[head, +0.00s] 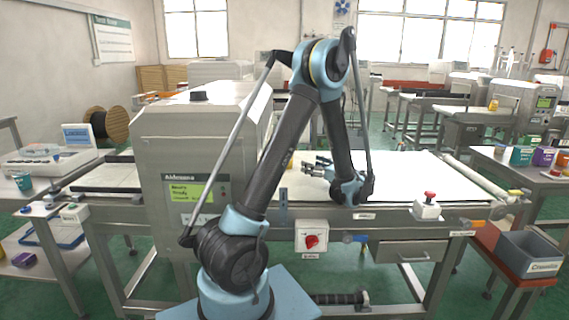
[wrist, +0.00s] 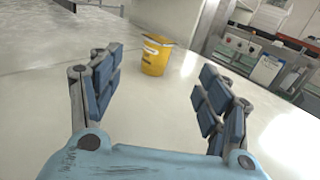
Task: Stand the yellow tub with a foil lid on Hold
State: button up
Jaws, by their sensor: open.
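The yellow tub (wrist: 155,57) stands upright on a pale surface in the wrist view, with a dark and white label band and a pale top. It lies ahead, between the lines of my two fingers and apart from them. My gripper (wrist: 160,80) is open and empty, with blue pads on both fingers. In the head view my gripper (head: 312,166) is low over the white belt (head: 415,178), pointing left towards the machine. I cannot read a Hold label anywhere.
The metal detector housing (head: 190,150) stands left of my arm with a green screen. A red-button box (head: 427,207) sits at the belt's front edge. A grey crate (head: 531,254) is at the right. A yellow container (head: 493,104) stands on a far table. Much of the belt is clear.

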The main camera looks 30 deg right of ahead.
send_over(295, 172)
jog(key=shift+w+d, duration=0.1)
jog(key=shift+d, duration=0.05)
jog(key=shift+x, duration=2.9)
jog(key=shift+d+f, duration=0.1)
jog(key=shift+d, duration=0.1)
jog(key=c, duration=1.3)
jog(key=shift+c, duration=0.2)
notch_tip(295, 172, up, 10)
